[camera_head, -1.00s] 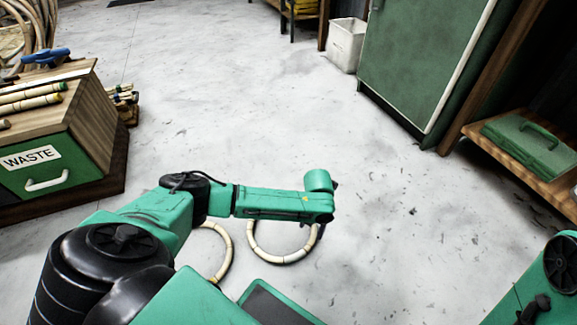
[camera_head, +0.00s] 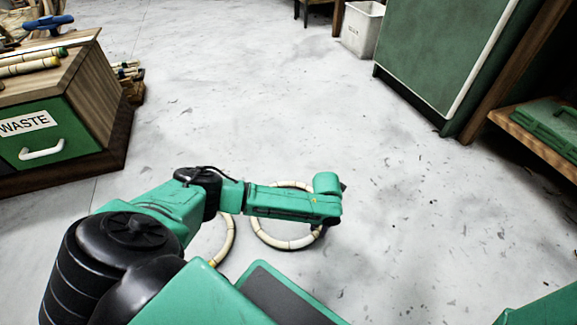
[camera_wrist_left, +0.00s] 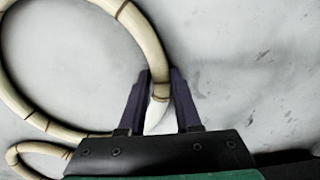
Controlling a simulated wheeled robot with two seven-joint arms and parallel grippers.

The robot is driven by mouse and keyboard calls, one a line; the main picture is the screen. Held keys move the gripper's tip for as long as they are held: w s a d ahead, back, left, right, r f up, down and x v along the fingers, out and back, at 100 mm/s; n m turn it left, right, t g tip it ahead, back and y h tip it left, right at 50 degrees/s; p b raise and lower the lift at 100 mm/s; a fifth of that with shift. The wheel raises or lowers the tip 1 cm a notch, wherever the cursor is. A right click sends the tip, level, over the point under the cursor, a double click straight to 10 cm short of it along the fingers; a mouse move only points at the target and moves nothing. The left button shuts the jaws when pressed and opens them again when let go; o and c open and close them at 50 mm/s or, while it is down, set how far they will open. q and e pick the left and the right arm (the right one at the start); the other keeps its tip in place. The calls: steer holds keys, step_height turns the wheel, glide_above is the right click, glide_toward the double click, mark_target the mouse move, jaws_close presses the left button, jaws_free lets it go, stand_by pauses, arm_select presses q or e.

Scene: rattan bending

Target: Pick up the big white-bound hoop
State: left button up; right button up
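The big pale hoop (camera_head: 288,244) lies at floor level under my left forearm, which covers part of it. In the left wrist view the hoop (camera_wrist_left: 20,95) fills the upper left, and a white-bound stretch of it runs between the two dark fingers. In the head view my left gripper (camera_head: 325,213) is mostly hidden by the arm's end. I cannot tell whether the hoop is off the floor. My right gripper is out of view.
A second pale hoop (camera_head: 227,240) lies just left, partly behind my arm; it also shows in the wrist view (camera_wrist_left: 22,150). A green-fronted WASTE cabinet (camera_head: 75,130) stands left. A white bin (camera_head: 360,30) and a green cabinet (camera_head: 440,50) stand behind. The middle floor is clear.

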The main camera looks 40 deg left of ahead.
arm_select(q)
jaws_close()
